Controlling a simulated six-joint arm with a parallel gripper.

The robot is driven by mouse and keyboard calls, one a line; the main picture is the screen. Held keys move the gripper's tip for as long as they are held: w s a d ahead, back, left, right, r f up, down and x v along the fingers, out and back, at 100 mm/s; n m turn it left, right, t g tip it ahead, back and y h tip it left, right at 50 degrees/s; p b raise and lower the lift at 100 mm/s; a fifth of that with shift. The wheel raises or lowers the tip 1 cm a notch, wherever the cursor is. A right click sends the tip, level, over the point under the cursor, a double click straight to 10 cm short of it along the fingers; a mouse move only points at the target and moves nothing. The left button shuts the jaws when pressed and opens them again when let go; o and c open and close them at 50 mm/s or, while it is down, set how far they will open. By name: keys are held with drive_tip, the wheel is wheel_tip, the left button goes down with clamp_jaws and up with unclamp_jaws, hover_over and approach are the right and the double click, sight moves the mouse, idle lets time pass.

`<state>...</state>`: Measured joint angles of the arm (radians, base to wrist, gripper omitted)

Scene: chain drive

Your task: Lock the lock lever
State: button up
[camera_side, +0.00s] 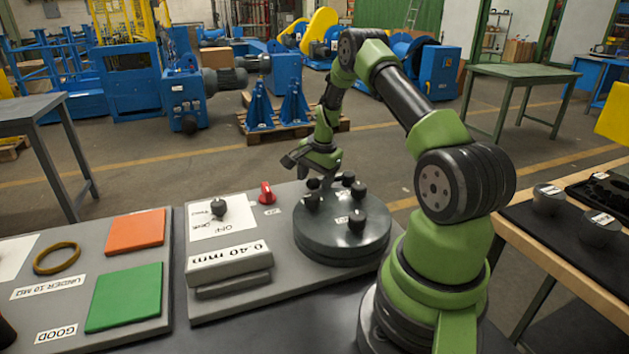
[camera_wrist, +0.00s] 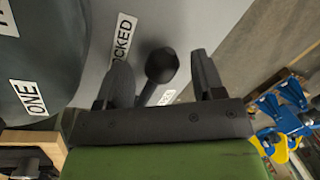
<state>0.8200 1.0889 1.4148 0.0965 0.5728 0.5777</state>
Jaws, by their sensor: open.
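The lock lever (camera_wrist: 161,66), a dark rod with a round black knob, shows in the wrist view between my gripper's fingers, with a gap on both sides. A "LOCKED" label (camera_wrist: 123,38) lies to the left of the knob. A second label, partly covered, shows below it near the rod. My gripper (camera_wrist: 164,72) is open and holds nothing. In the side view my gripper (camera_side: 300,160) is low over the far edge of the dark round table (camera_side: 342,240). I cannot make out the lever there for certain among the black knobs.
The round table carries several black knobs that stand up close to my gripper. A red switch (camera_side: 267,193) and a block marked "0.40 mm" (camera_side: 230,262) are on the grey plate to the left. Orange (camera_side: 136,232) and green (camera_side: 124,297) pads lie farther left.

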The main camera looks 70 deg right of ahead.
wheel_tip(320, 180, up, 9)
drive_tip(key=s, duration=0.1)
drive_tip(key=shift+s+a, duration=0.15)
drive_tip(key=shift+s, duration=0.2)
drive_tip(key=a+r+n+t, duration=0.3)
drive_tip(key=a+r+n, duration=0.5)
drive_tip(key=a+r, duration=0.9)
drive_tip(key=s+a+r+n+t+y, duration=0.1)
drive_tip(key=s+a+n+t+y, duration=0.1)
drive_tip(key=s+a+n, duration=0.6)
drive_tip(key=s+a, duration=0.5)
drive_tip(key=shift+a+r, duration=0.2)
drive_tip(key=shift+a, duration=0.15)
